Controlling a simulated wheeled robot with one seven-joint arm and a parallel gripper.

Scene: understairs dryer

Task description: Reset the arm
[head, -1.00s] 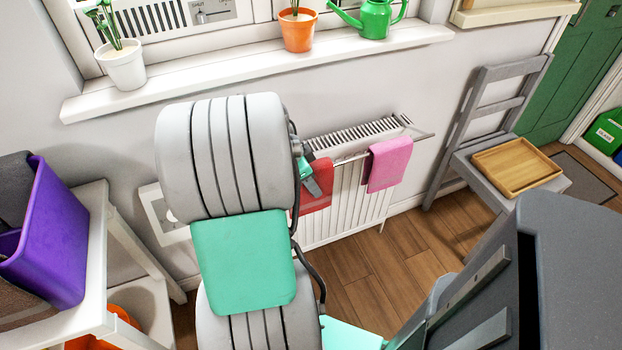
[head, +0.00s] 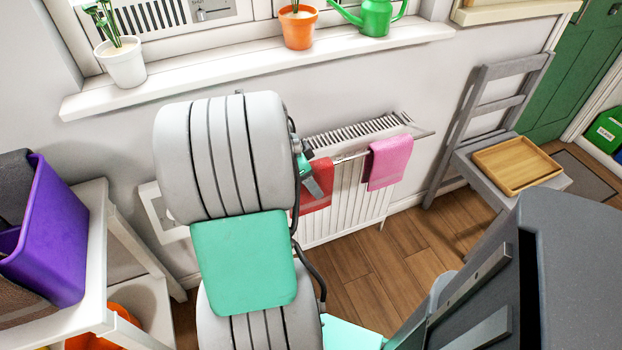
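My arm's thick grey and teal links fill the middle of the head view, in front of the wall and radiator. My gripper's fingers do not show. A small teal and grey piece of my arm sticks out at the right edge of the upper link, in front of the red towel (head: 317,188). I cannot tell whether it belongs to the gripper.
A radiator (head: 345,208) with a pink towel (head: 389,162) stands behind my arm. A grey chair (head: 482,185) holds a wooden tray (head: 517,165). A white shelf unit (head: 93,318) with a purple bin (head: 50,240) is at left. Bare floor (head: 385,265) shows between.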

